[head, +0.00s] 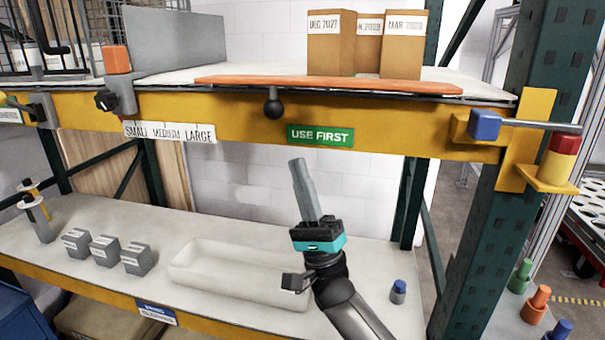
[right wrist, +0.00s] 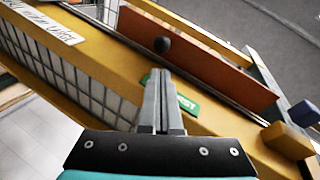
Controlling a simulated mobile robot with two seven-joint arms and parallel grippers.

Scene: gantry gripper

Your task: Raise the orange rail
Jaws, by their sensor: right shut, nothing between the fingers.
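The orange rail (head: 330,84) lies flat along the front edge of the upper shelf, above the yellow beam (head: 240,115). It also shows in the right wrist view (right wrist: 215,68). A black ball knob (head: 272,105) hangs at its front, left of its middle; the knob also shows in the right wrist view (right wrist: 161,45). My right gripper (head: 297,163) points up, below the beam and the green USE FIRST sign (head: 320,136) in the head view. Its fingers (right wrist: 160,75) are together and empty, apart from the knob. My left gripper is not in view.
Cardboard boxes (head: 403,45) stand behind the rail. A blue-ended bar (head: 485,125) and a red-yellow post (head: 560,158) sit at the right upright. On the lower shelf are grey blocks (head: 104,248), a white tray (head: 235,275) and a small blue-topped piece (head: 398,291).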

